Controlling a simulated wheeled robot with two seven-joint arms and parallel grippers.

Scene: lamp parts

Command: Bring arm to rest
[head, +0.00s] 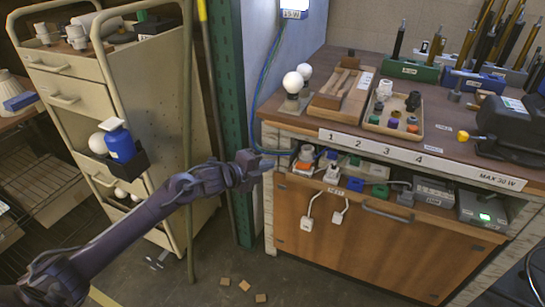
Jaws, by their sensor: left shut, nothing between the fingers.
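My left arm reaches in from the lower left of the head view. My left gripper (262,163) is shut and empty, in front of the left end of the workbench (330,122), close to its shelf edge. I cannot tell if it touches the bench. My right gripper is not in view. Two white bulbs (293,82) stand near the bench top's left corner. A wooden block tray (343,85) and a tray of small coloured parts (393,112) lie to their right.
A beige drawer cart (70,90) with a blue bottle (119,142) stands at left. A green post (233,60) rises beside the bench. Sockets and plugs (333,173) fill the shelf under the numbered strip. Small wooden pieces (244,286) lie on the otherwise open floor.

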